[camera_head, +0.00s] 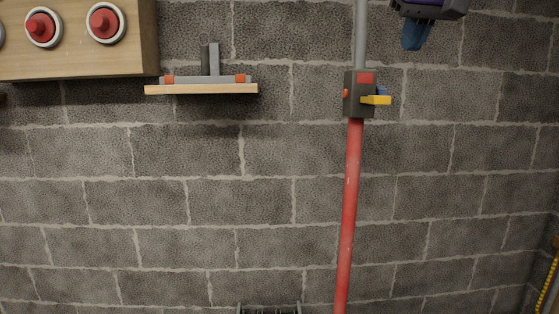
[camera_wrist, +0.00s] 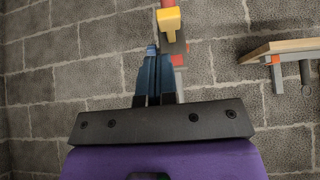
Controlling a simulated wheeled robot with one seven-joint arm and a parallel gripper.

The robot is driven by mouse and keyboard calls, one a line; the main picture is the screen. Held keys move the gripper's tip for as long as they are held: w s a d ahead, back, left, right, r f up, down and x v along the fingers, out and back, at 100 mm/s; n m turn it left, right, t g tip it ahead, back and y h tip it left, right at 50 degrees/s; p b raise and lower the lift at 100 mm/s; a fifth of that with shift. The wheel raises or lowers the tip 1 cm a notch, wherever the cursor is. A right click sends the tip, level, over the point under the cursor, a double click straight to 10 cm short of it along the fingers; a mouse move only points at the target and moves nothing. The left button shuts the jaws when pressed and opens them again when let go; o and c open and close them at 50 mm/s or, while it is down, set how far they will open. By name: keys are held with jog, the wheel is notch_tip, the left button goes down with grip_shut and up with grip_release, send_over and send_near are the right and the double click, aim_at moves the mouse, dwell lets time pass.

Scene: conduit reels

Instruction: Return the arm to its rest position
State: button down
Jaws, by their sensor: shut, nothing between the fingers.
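My gripper (camera_head: 414,36) shows at the top right of the head view, a dark and purple body with blue fingers pointing down. In the wrist view its blue fingers (camera_wrist: 154,78) are together with nothing between them. It is in the air to the right of a pole, apart from it. The dark box (camera_head: 352,94) on the pole carries a yellow lever, a blue part and red parts. In the wrist view the yellow lever (camera_wrist: 169,19) appears just beyond the fingertips. Most of my arm is out of view.
A red pipe (camera_head: 348,210) runs down from the box and a grey pipe (camera_head: 361,35) runs up. A small wooden shelf (camera_head: 201,89) holds a grey fitting. A wooden panel (camera_head: 75,60) with red knobs is at top left. The block wall between is bare.

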jog(key=s+d+f+g, duration=0.1)
jog(key=s+d+f, duration=0.1)
jog(key=s+f, duration=0.8)
jog(key=s+d+f, duration=0.3)
jog(key=s+f, duration=0.7)
jog(key=f, duration=0.8)
jog(key=shift+d+f+g, duration=0.15)
jog(key=shift+g, duration=0.25)
jog(key=w+a+r, duration=0.2)
jog(key=w+r, duration=0.6)
jog(key=r, duration=0.3)
jog(key=w+a+r+g, duration=0.1)
jog(key=w+a+r, duration=0.1)
jog(key=w+r, duration=0.7)
jog(key=w+a+r, duration=0.2)
jog(key=w+r, duration=0.7)
jog(key=r, duration=0.6)
jog(key=shift+a+g, duration=0.15)
jog(key=shift+g, duration=0.25)
jog(key=shift+f, duration=0.1)
jog(key=x, duration=0.8)
jog(key=s+x, duration=0.1)
jog(key=x, duration=0.3)
jog(key=shift+f, duration=0.2)
jog(key=shift+x, duration=0.8)
jog(key=shift+s, duration=0.15)
